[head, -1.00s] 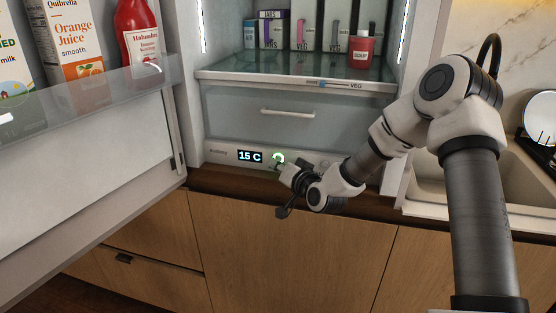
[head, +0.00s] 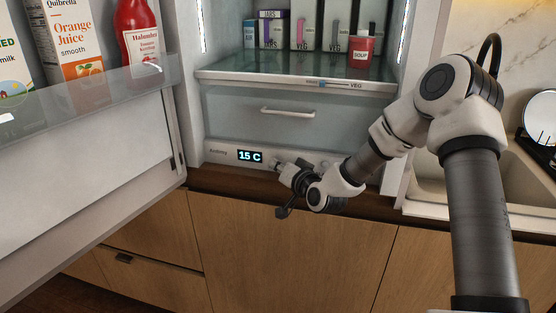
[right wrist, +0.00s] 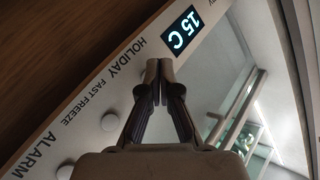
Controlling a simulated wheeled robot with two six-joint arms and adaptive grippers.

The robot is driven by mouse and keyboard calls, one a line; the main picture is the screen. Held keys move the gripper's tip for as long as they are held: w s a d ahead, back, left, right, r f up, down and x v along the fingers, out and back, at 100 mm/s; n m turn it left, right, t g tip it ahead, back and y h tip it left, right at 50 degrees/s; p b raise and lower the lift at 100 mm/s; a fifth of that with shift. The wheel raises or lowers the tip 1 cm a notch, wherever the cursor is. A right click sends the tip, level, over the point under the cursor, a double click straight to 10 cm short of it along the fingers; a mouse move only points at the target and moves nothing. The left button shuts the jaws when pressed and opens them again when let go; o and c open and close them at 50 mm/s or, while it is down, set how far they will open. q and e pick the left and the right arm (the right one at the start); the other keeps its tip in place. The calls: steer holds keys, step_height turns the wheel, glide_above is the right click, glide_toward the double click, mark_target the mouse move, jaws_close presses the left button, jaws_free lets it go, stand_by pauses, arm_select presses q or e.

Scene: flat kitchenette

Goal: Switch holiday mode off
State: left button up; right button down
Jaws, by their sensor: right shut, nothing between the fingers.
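The fridge's white control strip (head: 222,150) runs below the drawer and has a lit display (head: 250,156) reading 15 C. In the right wrist view the display (right wrist: 182,30) is upside down, beside the printed labels HOLIDAY (right wrist: 126,58), FAST FREEZE and ALARM. My right gripper (head: 281,164) is at the strip, just right of the display. In the right wrist view its shut, empty fingertips (right wrist: 158,68) are beside the HOLIDAY label and hide the button there, at least mostly. I cannot tell whether they touch it. No green light shows. My left gripper is not in view.
A drawer handle (head: 287,113) is above the strip. A sink (head: 440,180) is at the right.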

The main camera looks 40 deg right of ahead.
steer(key=shift+s+a, duration=0.15)
steer(key=shift+s+a+b, duration=0.25)
steer(key=shift+s+a, duration=0.75)
steer(key=shift+a, duration=0.15)
steer(key=shift+s+a+b, duration=0.25)
steer(key=shift+s+a, duration=0.7)
steer(key=shift+a, duration=0.2)
